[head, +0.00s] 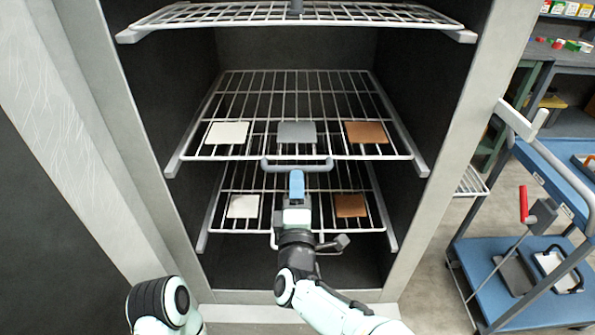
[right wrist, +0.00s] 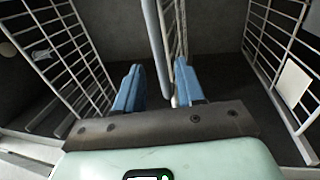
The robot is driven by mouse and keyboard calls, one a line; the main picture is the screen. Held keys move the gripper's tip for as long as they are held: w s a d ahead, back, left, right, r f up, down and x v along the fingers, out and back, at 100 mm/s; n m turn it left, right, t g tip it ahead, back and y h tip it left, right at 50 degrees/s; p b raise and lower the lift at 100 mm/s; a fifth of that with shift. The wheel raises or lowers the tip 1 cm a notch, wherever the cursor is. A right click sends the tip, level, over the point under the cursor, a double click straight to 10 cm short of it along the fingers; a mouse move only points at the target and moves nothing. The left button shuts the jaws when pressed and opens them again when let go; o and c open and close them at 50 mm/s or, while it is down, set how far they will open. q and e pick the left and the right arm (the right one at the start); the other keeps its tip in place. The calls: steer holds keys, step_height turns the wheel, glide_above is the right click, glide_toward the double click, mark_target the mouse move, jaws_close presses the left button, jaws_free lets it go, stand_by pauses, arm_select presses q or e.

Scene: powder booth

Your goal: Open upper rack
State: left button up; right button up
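The wire rack (head: 262,100) at mid height in the booth carries a white, a grey and a brown plate. Its front has a grey bar handle (head: 325,164). My right gripper (head: 297,177) is at the middle of that handle, blue fingers pointing into the booth. In the right wrist view the blue fingers of my right gripper (right wrist: 160,88) are apart, with the handle bar (right wrist: 157,40) running between them, nearer the right finger. Whether it touches is unclear. My left arm shows at the bottom left of the head view, but its gripper does not show.
A lower rack (head: 268,180) holds a white and a brown plate, partly hidden by my right arm. Another wire rack (head: 240,14) is at the top. The booth's side wall (head: 440,120) stands at the right. A blue cart (head: 480,250) stands outside to the right.

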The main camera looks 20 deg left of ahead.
mark_target(297, 166)
arm_select(q)
steer(key=shift+s+a+f+g+b, duration=0.15)
steer(key=shift+s+f+g+b, duration=0.25)
steer(key=shift+s+f, duration=0.6)
arm_select(e)
steer(key=shift+x, duration=2.75)
arm_select(q)
steer(key=shift+r, duration=0.1)
arm_select(e)
jaws_close()
